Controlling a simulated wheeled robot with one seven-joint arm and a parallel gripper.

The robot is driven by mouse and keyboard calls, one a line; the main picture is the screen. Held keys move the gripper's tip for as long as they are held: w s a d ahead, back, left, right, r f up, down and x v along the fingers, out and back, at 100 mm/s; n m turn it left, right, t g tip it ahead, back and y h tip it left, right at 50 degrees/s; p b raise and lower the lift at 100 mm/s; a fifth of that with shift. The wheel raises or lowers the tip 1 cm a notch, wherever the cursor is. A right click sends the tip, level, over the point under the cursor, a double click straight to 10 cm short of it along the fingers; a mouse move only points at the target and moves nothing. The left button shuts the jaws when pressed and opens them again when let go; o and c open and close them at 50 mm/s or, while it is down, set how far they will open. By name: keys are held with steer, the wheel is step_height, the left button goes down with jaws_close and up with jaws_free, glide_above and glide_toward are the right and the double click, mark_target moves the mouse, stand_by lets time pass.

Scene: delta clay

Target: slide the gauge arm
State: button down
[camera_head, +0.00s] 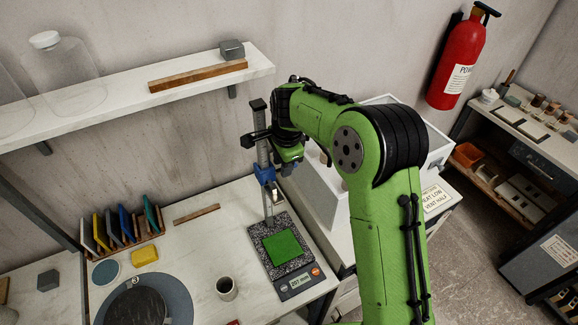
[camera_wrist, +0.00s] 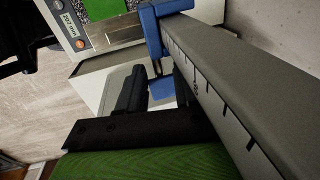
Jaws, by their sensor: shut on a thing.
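The height gauge has a grey column (camera_head: 263,135) with a black top, and its blue gauge arm (camera_head: 264,174) sits partway up it. Its speckled base (camera_head: 262,253) bears a green square and a display that reads 207 mm. In the wrist view the column (camera_wrist: 240,90) shows tick marks, and the blue arm (camera_wrist: 152,35) wraps it. My gripper (camera_head: 277,168) is beside the column; in the wrist view (camera_wrist: 160,90) its dark fingers are shut on a blue tab of the arm. The grip is partly hidden in the head view.
A wall shelf (camera_head: 120,108) with a wooden bar and a grey block is close behind the column top. A white open box (camera_head: 435,147) stands to the right. A cup (camera_head: 226,289) and colored tiles in a rack (camera_head: 122,232) are on the left bench.

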step_height(320, 180, up, 4)
steer(key=shift+f+p, duration=0.1)
steer(key=shift+p, duration=0.55)
steer(key=shift+r, duration=0.55)
steer(key=c, duration=0.8)
jaws_free()
steer(key=shift+f, duration=0.1)
steer(key=s+r, duration=0.1)
steer(key=r, duration=0.4)
steer(key=s+r, duration=0.1)
steer(key=r, duration=0.4)
steer(key=s+d+r, duration=0.1)
steer(key=r, duration=0.4)
steer(key=shift+r+p, duration=0.2)
steer(key=shift+p, duration=0.1)
